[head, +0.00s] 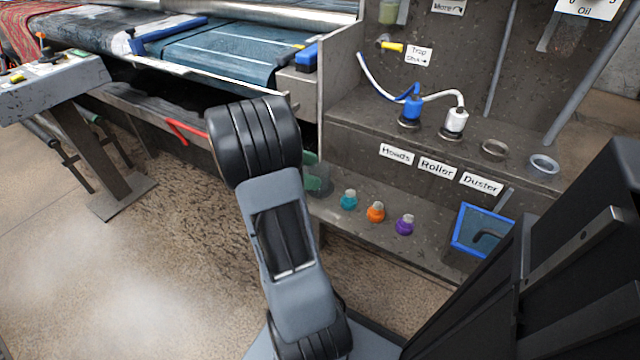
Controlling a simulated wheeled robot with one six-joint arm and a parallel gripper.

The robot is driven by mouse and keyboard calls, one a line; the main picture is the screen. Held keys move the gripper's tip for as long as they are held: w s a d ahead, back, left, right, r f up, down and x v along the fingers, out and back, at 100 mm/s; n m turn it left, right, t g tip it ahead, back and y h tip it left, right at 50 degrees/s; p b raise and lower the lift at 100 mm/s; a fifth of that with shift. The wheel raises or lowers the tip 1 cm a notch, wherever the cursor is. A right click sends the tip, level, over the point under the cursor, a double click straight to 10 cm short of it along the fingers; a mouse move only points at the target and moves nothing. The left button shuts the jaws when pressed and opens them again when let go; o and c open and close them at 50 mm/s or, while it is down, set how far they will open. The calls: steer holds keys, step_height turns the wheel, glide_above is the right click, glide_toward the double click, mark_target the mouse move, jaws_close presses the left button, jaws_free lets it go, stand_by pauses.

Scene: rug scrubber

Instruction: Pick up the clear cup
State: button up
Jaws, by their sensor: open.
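The clear cup (543,163) is a small, round, see-through cup with a pale bluish rim. It stands upright at the right end of the upper shelf, seen from above in the head view. A darker, brownish-grey round cup or ring (494,150) stands a little to its left, apart from it. My arm is raised in the middle of the picture, well to the left of the cups. My gripper does not show in this view.
On the grey shelf unit (350,115), a blue bottle (411,109) and a white bottle (454,122) with hoses stand left of the cups. Teal (349,200), orange (376,211) and purple (405,224) knobbed items sit lower. A blue-framed bin (462,244) is below right.

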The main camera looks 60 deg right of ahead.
steer(key=shift+b+x, duration=0.3)
steer(key=shift+x, duration=1.1)
steer(key=c, duration=1)
steer(key=shift+r, duration=0.1)
